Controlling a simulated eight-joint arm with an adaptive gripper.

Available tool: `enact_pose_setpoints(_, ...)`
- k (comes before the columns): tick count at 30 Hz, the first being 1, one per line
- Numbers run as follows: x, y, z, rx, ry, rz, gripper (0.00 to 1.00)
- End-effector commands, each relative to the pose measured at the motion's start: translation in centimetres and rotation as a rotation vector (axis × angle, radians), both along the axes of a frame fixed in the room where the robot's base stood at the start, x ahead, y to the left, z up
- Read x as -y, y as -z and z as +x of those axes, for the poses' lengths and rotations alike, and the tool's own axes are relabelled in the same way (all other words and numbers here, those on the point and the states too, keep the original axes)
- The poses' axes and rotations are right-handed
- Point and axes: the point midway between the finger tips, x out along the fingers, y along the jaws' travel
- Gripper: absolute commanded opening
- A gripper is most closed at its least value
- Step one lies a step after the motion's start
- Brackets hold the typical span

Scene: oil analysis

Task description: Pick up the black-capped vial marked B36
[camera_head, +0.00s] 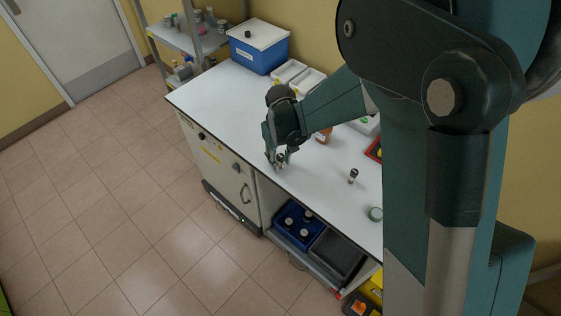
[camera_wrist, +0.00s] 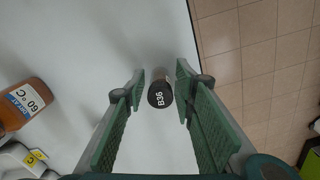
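The black-capped vial marked B36 (camera_wrist: 160,94) stands on the white bench top near its front edge, its label readable on the cap in the wrist view. My gripper (camera_wrist: 158,92) is open, with a green-padded finger on each side of the vial's cap. A gap shows between the cap and the left finger; the right finger is very close to the cap, and I cannot tell if it touches. In the head view my gripper (camera_head: 277,160) points down at the bench edge, with the vial (camera_head: 281,158) partly hidden between the fingers.
A blue box (camera_head: 258,52) is at the back. Below, a blue crate (camera_head: 283,232) holds several vials.

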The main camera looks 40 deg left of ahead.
Motion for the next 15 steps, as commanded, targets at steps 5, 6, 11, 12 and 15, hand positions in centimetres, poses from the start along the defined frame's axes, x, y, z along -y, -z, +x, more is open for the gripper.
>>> enact_pose_setpoints(5, 0.01, 0.0, 0.0, 0.0, 0.0, 0.0, 0.06)
enact_pose_setpoints(6, 0.01, 0.0, 0.0, 0.0, 0.0, 0.0, 0.06)
enact_pose_setpoints(11, 0.0, -0.01, 0.0, 0.0, 0.0, 0.0, 0.05)
enact_pose_setpoints(12, 0.0, -0.01, 0.0, 0.0, 0.0, 0.0, 0.05)
enact_pose_setpoints(15, 0.01, -0.11, 0.0, 0.0, 0.0, 0.0, 0.05)
